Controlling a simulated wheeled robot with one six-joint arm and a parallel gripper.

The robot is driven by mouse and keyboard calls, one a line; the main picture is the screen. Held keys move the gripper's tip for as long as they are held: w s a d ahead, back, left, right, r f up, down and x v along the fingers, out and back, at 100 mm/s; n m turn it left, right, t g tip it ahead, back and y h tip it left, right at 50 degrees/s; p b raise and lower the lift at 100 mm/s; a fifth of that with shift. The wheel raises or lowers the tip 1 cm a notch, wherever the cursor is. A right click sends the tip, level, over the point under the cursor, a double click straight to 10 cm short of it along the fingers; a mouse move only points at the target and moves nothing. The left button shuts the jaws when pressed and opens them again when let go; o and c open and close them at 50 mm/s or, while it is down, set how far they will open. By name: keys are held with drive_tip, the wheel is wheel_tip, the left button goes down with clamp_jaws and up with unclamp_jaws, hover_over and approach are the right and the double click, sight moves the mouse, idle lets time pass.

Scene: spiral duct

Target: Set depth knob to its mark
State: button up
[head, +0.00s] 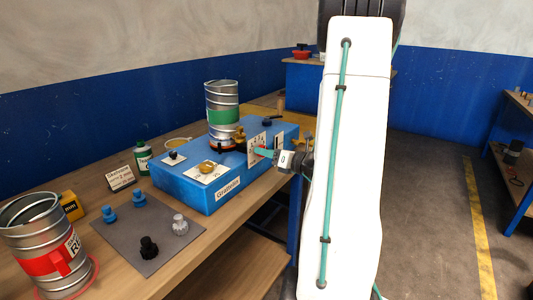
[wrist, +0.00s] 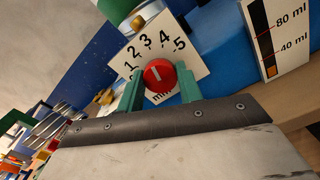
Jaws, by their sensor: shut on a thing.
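The depth knob (wrist: 158,76) is red with a white line, on a white dial plate (wrist: 180,65) numbered 1 to 5 with "mm" below. Its white line slants up and left, roughly toward the 2 and 3; the exact reading is unclear. My gripper (wrist: 161,84) has its green fingers on both sides of the knob, shut on it. In the head view, my gripper (head: 266,153) meets the right end of the blue machine (head: 205,190), and the knob is mostly hidden. A small sign (head: 121,177) on the bench appears to read "2 mm".
On the machine are a duct with a green band (head: 222,115), a yellow knob (head: 208,167) and a black knob (head: 173,156). A grey mat (head: 150,235) holds blue, black and grey knobs. A red-banded duct (head: 45,245) stands front left. An ml scale (wrist: 262,40) is right of the dial.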

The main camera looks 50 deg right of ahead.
drive_tip(key=o, duration=1)
drive_tip(key=s, duration=0.8)
drive_tip(key=shift+d, duration=0.3)
drive_tip(key=shift+w, duration=0.1)
